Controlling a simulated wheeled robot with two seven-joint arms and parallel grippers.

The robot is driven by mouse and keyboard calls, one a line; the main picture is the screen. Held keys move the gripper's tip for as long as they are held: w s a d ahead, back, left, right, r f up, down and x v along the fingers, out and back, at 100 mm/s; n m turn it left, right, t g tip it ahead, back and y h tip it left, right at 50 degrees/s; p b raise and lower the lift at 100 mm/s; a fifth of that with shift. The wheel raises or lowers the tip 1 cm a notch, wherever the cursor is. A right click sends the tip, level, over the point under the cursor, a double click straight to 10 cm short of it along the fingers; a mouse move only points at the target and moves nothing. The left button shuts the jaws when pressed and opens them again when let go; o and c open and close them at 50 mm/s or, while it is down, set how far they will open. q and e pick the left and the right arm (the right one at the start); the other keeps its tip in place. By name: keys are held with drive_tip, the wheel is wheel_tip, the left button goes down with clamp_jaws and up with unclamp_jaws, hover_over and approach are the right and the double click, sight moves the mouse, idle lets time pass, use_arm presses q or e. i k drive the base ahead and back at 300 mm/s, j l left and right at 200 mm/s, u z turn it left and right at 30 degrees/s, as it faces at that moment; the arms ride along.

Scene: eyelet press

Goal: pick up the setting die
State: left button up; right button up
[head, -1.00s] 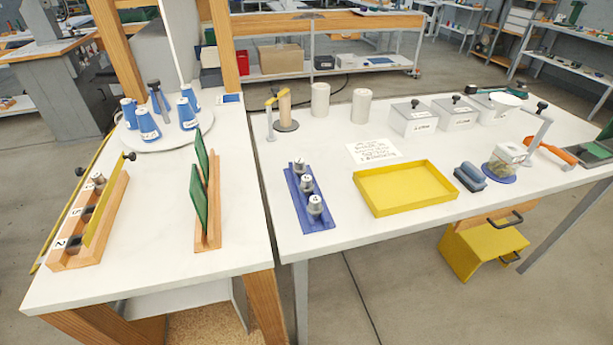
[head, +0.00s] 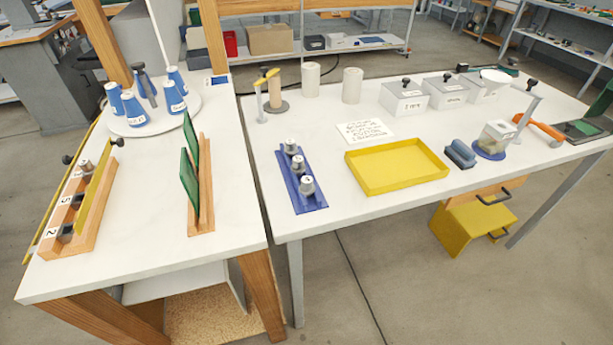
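Several metal pieces could be the setting die, and I cannot tell which is. A wooden rack (head: 78,238) with numbered slots stands at the left of the left-hand table. A small metal piece (head: 86,167) sits at its far end, and dark shapes lie in its other slots, partly hidden by a yellow bar. Neither of my grippers is in view.
A yellow tray (head: 397,166), empty, lies right of the blue rack. Green boards (head: 190,180) stand upright in a wooden holder. Blue cones (head: 133,108) stand on a round white plate. Lidded grey boxes (head: 403,98) line the back.

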sight(290, 149)
drive_tip(key=u, duration=1.65)
drive_tip(key=z, duration=1.6)
drive_tip(key=i+l, duration=0.1)
drive_tip(key=l, duration=0.25)
drive_tip(key=i+l, duration=0.1)
drive_tip(key=l, duration=0.3)
drive_tip(key=i+l, duration=0.1)
drive_tip(key=l, duration=0.25)
drive_tip(key=i+l, duration=0.1)
drive_tip(key=l, duration=0.25)
